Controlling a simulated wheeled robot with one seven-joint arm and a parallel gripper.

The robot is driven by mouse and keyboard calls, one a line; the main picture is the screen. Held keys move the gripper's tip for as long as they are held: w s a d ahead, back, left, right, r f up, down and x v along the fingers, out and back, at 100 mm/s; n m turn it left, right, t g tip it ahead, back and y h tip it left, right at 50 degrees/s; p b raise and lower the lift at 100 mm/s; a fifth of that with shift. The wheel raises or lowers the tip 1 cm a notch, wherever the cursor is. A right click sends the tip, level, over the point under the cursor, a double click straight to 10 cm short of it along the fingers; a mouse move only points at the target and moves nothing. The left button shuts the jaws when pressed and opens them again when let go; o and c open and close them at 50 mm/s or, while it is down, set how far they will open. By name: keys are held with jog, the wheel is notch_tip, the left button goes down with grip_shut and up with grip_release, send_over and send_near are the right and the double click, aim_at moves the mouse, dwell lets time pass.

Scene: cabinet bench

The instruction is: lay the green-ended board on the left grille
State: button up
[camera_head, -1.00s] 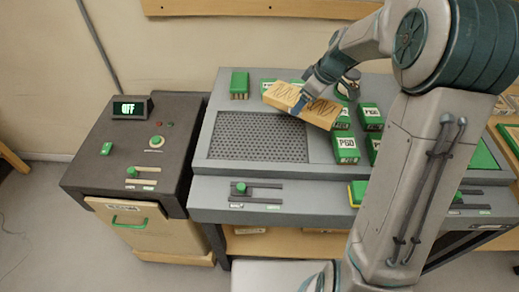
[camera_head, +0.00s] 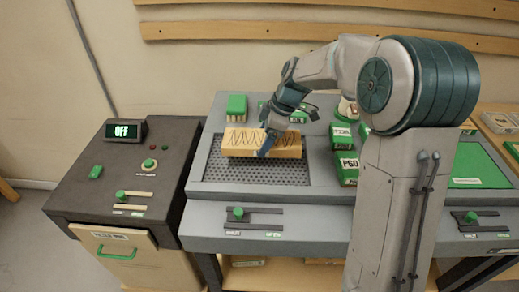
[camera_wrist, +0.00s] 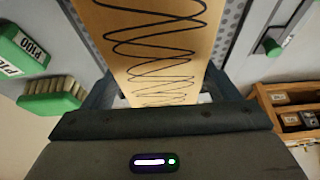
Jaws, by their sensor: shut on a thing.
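A light wooden board (camera_head: 240,142) with a dark wavy line on its top lies level over the left grille (camera_head: 235,176), a perforated dark panel in the grey bench. The board covers the grille's back part; its front strip is bare. I cannot tell whether the board touches the grille. No green end shows on it. My gripper (camera_head: 268,147) is shut on the board near its right part, coming from above. In the wrist view the board (camera_wrist: 155,40) runs away between the two fingers (camera_wrist: 155,95), with perforated metal on both sides of it.
Several green-and-white blocks, one marked P60 (camera_head: 347,168), stand right of the grille. A green brush (camera_head: 236,106) stands behind it. A green slider (camera_head: 238,214) is on the bench front. A dark control box (camera_head: 125,170) with an OFF display stands at left.

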aim_at(260, 159)
jog(key=shift+s+a+f, duration=0.1)
jog(key=shift+a+f, duration=0.3)
jog(key=shift+a, duration=0.35)
jog(key=shift+f, duration=2)
jog(key=shift+f, duration=0.15)
jog(key=o, duration=1.1)
